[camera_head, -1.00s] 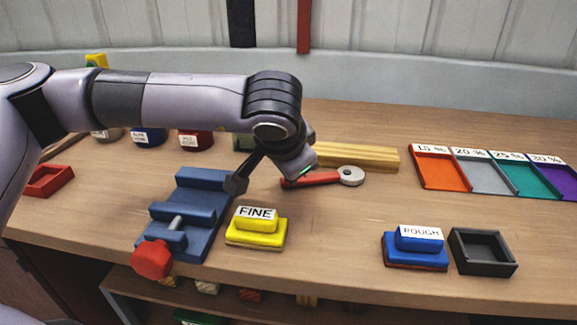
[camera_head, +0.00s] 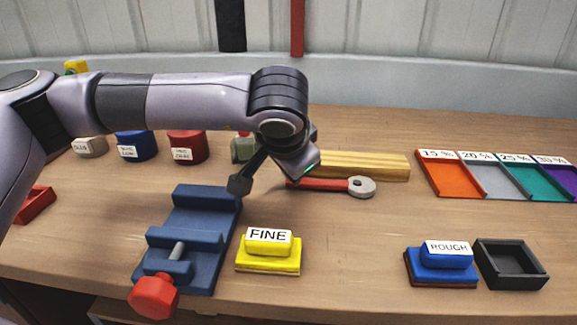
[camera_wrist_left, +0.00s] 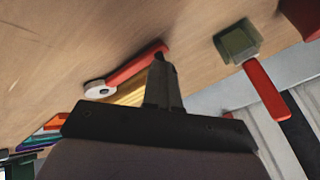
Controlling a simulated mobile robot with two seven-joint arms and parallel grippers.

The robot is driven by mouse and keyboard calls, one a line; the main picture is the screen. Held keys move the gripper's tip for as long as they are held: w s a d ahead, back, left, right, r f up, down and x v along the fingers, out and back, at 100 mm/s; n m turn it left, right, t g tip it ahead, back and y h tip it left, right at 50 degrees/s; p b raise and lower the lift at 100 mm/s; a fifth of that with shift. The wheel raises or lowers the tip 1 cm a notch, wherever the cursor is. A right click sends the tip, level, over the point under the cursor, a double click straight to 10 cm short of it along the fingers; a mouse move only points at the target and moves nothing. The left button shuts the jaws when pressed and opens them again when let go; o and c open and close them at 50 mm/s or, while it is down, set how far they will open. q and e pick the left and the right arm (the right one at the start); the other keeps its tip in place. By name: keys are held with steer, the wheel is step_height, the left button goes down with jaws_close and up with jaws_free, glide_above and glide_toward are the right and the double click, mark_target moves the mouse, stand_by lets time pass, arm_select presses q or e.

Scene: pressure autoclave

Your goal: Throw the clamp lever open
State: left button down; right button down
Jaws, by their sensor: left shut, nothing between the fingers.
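A red lever (camera_head: 325,184) with a grey round ring end (camera_head: 361,187) lies along the front of a pale wooden bar (camera_head: 365,165); it is the only lever-like thing I see. In the left wrist view the red lever (camera_wrist_left: 138,64) lies just left of the fingertips. My left gripper (camera_head: 238,186) is shut and empty, pointing down and left, near the back right corner of the blue vise (camera_head: 205,215). In the left wrist view its closed fingers (camera_wrist_left: 159,62) show near the lever's red end; I cannot tell whether they touch. My right gripper is not in view.
The vise has a red knob (camera_head: 153,297) in front. A yellow FINE block (camera_head: 267,255) and blue ROUGH block (camera_head: 441,265) stand near the front edge, with a black tray (camera_head: 512,265). Coloured trays (camera_head: 450,178) line the back right. Several jars (camera_head: 187,147) stand behind my arm.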

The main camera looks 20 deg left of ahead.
arm_select(q)
steer(key=shift+w+a+r, duration=0.1)
steer(key=shift+w+a, duration=0.2)
steer(key=shift+a, duration=0.05)
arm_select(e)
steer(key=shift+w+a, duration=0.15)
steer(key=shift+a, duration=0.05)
